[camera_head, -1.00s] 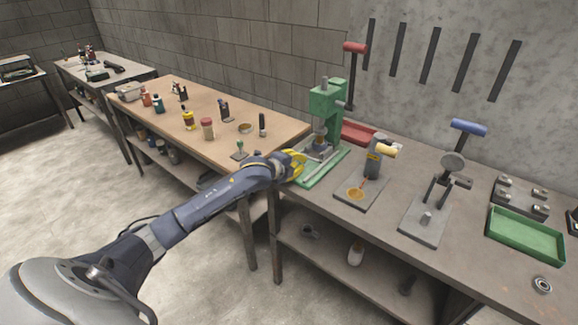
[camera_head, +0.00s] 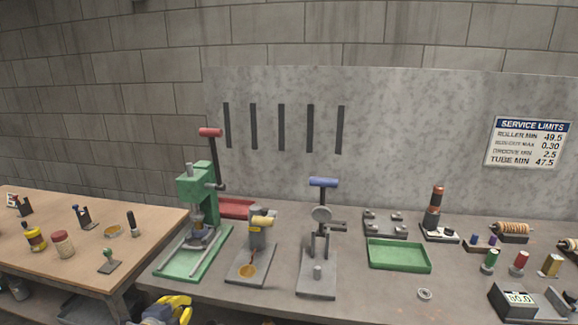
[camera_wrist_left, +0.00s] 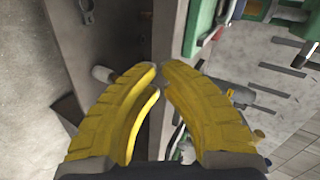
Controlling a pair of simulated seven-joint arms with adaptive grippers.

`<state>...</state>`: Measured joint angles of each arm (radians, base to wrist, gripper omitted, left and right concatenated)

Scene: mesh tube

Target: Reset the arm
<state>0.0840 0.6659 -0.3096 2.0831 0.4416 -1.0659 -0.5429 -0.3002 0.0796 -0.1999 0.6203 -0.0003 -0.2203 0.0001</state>
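My left gripper (camera_head: 168,310) is low at the bottom edge of the head view, in front of the bench and below the green press (camera_head: 203,190). My right gripper is not in view.
On the grey bench are a plate with a yellow-handled tool (camera_head: 262,221), a blue-handled stand (camera_head: 322,183), a green tray (camera_head: 398,256) and a bearing ring (camera_head: 424,294). A wooden bench (camera_head: 75,270) with bottles stands left. The bench edge is close to my gripper.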

